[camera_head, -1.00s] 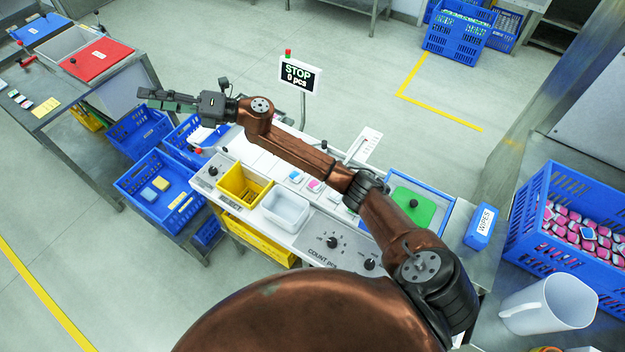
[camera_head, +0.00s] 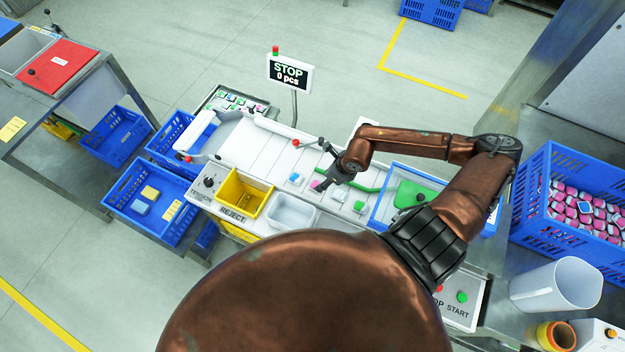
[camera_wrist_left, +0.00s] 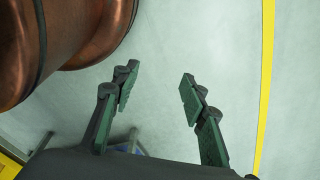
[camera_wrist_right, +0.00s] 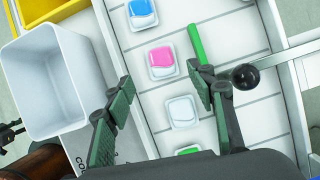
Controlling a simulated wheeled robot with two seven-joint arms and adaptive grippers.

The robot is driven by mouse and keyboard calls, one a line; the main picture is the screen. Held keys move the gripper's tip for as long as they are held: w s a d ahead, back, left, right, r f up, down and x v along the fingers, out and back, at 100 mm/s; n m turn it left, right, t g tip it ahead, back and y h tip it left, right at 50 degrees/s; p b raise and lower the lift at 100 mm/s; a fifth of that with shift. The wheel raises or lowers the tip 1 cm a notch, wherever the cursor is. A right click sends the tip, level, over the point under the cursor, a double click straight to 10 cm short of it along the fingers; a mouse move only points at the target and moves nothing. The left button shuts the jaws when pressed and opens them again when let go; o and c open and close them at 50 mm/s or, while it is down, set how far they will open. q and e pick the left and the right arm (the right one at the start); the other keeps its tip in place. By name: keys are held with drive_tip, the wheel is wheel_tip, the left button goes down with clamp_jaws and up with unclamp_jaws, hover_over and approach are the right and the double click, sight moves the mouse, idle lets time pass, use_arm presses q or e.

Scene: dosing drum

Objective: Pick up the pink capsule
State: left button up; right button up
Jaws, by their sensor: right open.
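The pink capsule (camera_head: 316,186) lies in a clear square tray on the white lane of the machine. In the right wrist view the pink capsule (camera_wrist_right: 161,60) shows whole, just beyond and between the fingertips. My right gripper (camera_wrist_right: 162,80) is open and empty, pointing at it; I see no contact. In the head view my right gripper (camera_head: 328,176) partly covers the capsule. My left gripper (camera_wrist_left: 158,80) is open and empty over bare floor; it is not in the head view.
A blue capsule (camera_wrist_right: 143,12) and a white capsule (camera_wrist_right: 182,110) flank the pink one in the lane. A green bar (camera_wrist_right: 201,44) and a black-knobbed lever (camera_wrist_right: 247,76) are close to the right finger. A white bin (camera_wrist_right: 42,82) stands left. The display (camera_head: 290,73) reads STOP, 0 pcs.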

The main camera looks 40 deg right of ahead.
drive_tip(key=shift+x, duration=0.95)
drive_tip(key=shift+d+f+p, duration=0.1)
drive_tip(key=shift+f+p, duration=0.2)
drive_tip(key=shift+f, duration=0.1)
drive_tip(key=p+x, duration=0.1)
drive_tip(key=x, duration=0.3)
drive_tip(key=shift+w+f, duration=0.1)
drive_tip(key=shift+f, duration=0.2)
drive_tip(key=c, duration=0.5)
use_arm(q)
drive_tip(key=shift+s+r, duration=0.75)
drive_tip(key=shift+r, duration=0.1)
use_arm(e)
drive_tip(key=c, duration=0.5)
